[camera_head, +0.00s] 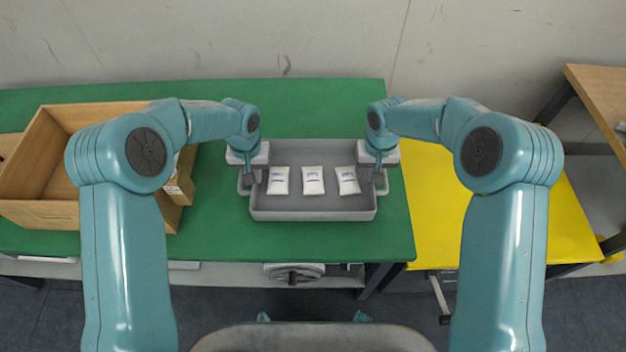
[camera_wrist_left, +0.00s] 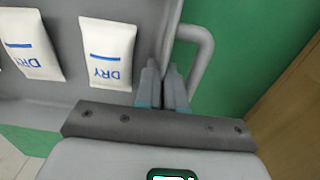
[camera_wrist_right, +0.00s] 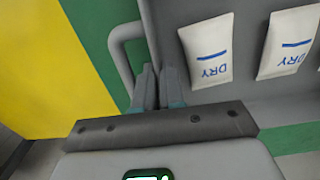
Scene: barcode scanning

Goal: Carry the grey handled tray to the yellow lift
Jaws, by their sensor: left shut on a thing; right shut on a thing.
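The grey tray (camera_head: 312,215) is on or just above the green table, near its right end; I cannot tell which. It holds three white packets (camera_head: 313,180) marked "DRY" in a row. My left gripper (camera_head: 252,178) is shut at the tray's left side; the left wrist view shows its fingers (camera_wrist_left: 163,85) over the tray wall beside the looped handle (camera_wrist_left: 200,62). My right gripper (camera_head: 379,174) is shut at the right side, its fingers (camera_wrist_right: 158,88) likewise by the other handle (camera_wrist_right: 122,50). The yellow lift (camera_head: 440,215) stands right of the table.
The green table (camera_head: 330,240) has clear space in front of and behind the tray. A wooden table (camera_head: 600,95) is at the far right. A wall (camera_head: 260,40) runs behind.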

